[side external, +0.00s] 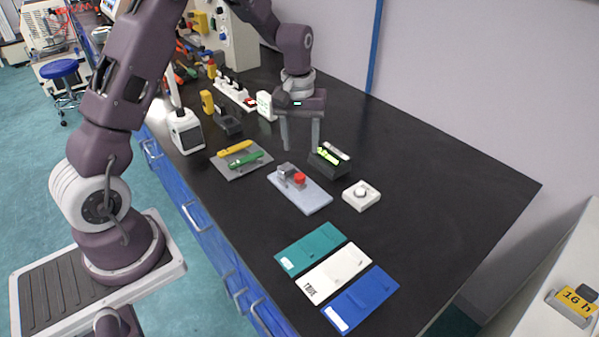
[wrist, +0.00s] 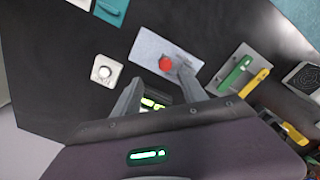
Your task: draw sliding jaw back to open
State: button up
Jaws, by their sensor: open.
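A pale grey plate (side external: 314,198) lies on the black bench and carries a small grey block (side external: 286,170) and a red knob (side external: 299,179). I cannot tell which part is the sliding jaw. In the wrist view, the plate (wrist: 148,45) is beyond my fingertips, and the red knob (wrist: 165,63) shows between them. The right finger partly hides the block there. My gripper (side external: 301,148) points down, open and empty, above the bench just behind the plate. It also shows in the wrist view (wrist: 160,80), with its fingers apart.
A black holder with green-lit items (side external: 328,162) stands close to my gripper. A white box with a round knob (side external: 361,195) is right of the plate. A grey tray with yellow and green tools (side external: 241,170) is left. Teal (side external: 308,246), white and blue panels lie in front.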

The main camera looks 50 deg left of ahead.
aim_at(300, 176)
jog(key=shift+n+g, duration=0.3)
jog(key=f, duration=0.3)
jog(key=a+f, duration=0.1)
jog(key=f, duration=0.7)
jog(key=shift+w+a+f, duration=0.2)
jog(key=shift+w+a, duration=0.05)
jog(key=shift+w, duration=0.15)
grip_shut()
jog(key=shift+d, duration=0.1)
